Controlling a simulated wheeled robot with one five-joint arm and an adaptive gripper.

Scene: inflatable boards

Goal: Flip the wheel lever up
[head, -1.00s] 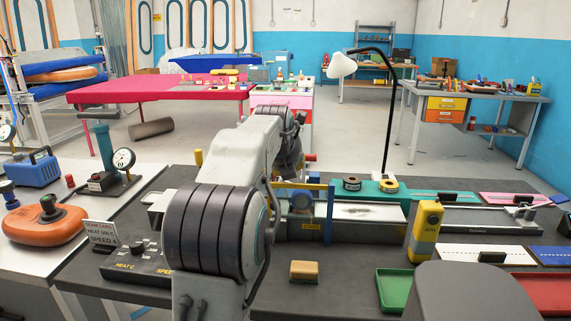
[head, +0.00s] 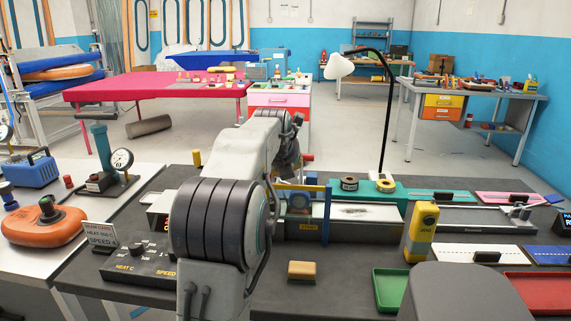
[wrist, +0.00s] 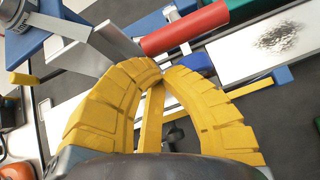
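A machine with a blue frame and a yellow bar (head: 329,213) stands on the dark bench beyond my arm. A red handle (wrist: 185,27), likely the wheel lever's, lies across the top of the wrist view, just beyond the fingertips and apart from them. A small red end (head: 307,157) shows beside my arm in the head view. My gripper (wrist: 160,72) has two yellow ribbed fingers bowed outward with tips together, holding nothing that I can make out. A yellow bar (wrist: 150,120) shows between the fingers. My arm hides the gripper in the head view.
A control box (head: 140,268) with knobs sits left of my arm. A tan block (head: 302,270), a yellow handheld device (head: 422,232), a green tray (head: 390,288) and a red tray (head: 540,290) are on the right.

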